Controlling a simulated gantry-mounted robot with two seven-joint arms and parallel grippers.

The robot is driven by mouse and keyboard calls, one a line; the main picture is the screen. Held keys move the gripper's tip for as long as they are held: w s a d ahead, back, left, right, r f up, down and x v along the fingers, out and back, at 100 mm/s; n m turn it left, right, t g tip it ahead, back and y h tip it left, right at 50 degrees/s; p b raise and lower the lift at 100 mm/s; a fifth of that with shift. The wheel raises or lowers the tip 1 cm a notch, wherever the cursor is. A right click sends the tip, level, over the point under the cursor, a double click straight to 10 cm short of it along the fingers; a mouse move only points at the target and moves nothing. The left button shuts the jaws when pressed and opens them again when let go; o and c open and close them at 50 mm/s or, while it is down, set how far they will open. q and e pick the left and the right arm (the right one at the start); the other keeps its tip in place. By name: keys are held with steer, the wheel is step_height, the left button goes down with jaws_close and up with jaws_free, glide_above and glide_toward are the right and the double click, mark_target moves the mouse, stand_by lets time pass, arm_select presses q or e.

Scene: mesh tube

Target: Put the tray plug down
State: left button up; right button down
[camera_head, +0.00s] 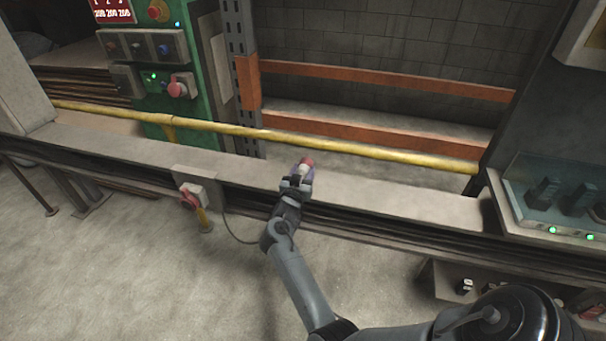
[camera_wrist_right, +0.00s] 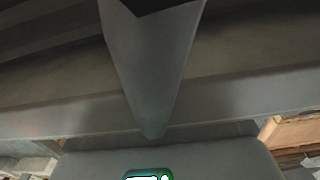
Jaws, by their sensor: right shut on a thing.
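My right gripper (camera_head: 297,181) is over the grey ledge (camera_head: 395,193) in the middle of the head view. It is shut on a small plug with a red end (camera_head: 307,161) and a pale body, which I take to be the tray plug. The red end points away from my arm, toward the yellow rail. The jaws hide the plug's lower part, and I cannot tell whether it touches the ledge. The right wrist view does not clearly show the plug. My left gripper is not in view.
A yellow rail (camera_head: 250,131) runs along behind the ledge. A pale box with a red part (camera_head: 190,195) sits on the ledge's front, left of my gripper, and a thin dark cable (camera_head: 232,231) hangs nearby. A glass-covered tray (camera_head: 550,195) stands at right.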

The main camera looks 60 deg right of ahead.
steer(key=shift+f, duration=0.6)
steer(key=c, duration=0.5)
jaws_free()
steer(key=shift+f, duration=0.15)
